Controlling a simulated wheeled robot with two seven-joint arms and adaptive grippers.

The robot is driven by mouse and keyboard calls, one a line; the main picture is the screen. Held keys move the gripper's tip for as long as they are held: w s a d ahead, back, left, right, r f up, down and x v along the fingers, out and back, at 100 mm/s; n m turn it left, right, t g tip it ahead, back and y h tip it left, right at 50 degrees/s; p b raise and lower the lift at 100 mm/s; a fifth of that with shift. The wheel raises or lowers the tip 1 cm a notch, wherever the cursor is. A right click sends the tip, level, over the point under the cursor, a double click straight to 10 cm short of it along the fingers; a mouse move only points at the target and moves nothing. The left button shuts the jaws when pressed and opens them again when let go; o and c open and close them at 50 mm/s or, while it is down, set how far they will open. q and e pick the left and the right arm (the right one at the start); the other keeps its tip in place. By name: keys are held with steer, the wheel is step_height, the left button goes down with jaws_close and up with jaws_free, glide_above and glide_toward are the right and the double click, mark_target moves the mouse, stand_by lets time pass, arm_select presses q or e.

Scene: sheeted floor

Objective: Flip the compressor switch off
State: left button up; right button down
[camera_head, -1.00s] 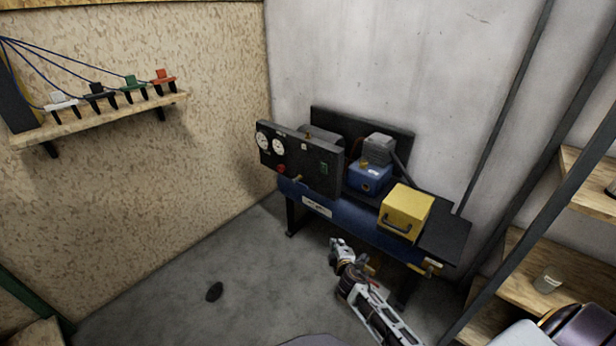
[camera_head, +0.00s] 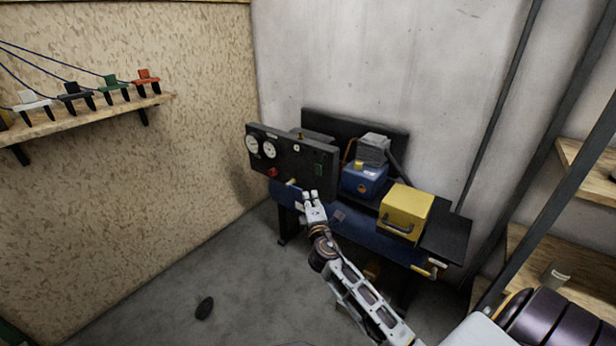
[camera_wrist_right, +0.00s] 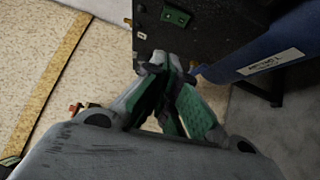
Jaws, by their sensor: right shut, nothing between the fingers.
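The compressor's black control panel (camera_head: 290,163) stands at the left end of the blue bench by the wall. A small green switch (camera_head: 319,170) sits on the right part of the panel; in the right wrist view it shows near the top (camera_wrist_right: 176,16). I cannot tell the switch's position. My right gripper (camera_head: 310,194) is in front of the panel's lower right edge, below the switch. In the right wrist view its green-padded fingers (camera_wrist_right: 161,62) are together and empty, near the panel's edge. My left gripper is out of view.
The panel carries two round gauges (camera_head: 259,147) and a red knob (camera_head: 273,172). A blue motor unit (camera_head: 363,181) and a yellow box (camera_head: 404,212) stand to the right on the bench. Shelving with dark uprights (camera_head: 545,200) is at far right. Floor at left is mostly clear.

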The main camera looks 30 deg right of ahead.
mark_target(318, 170)
steer(key=shift+w, duration=0.15)
stand_by(0.3)
arm_select(q)
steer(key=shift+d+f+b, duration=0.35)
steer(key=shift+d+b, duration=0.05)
steer(key=shift+b, duration=0.45)
arm_select(e)
steer(key=d+x, duration=0.1)
steer(key=x, duration=0.7)
steer(key=s+d+x, duration=0.1)
steer(key=x, duration=0.3)
steer(key=shift+w+d+r, duration=0.15)
steer(key=shift+d, duration=0.35)
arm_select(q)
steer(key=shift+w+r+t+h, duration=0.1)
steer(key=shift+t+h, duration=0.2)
arm_select(e)
steer(key=shift+d+r, duration=0.1)
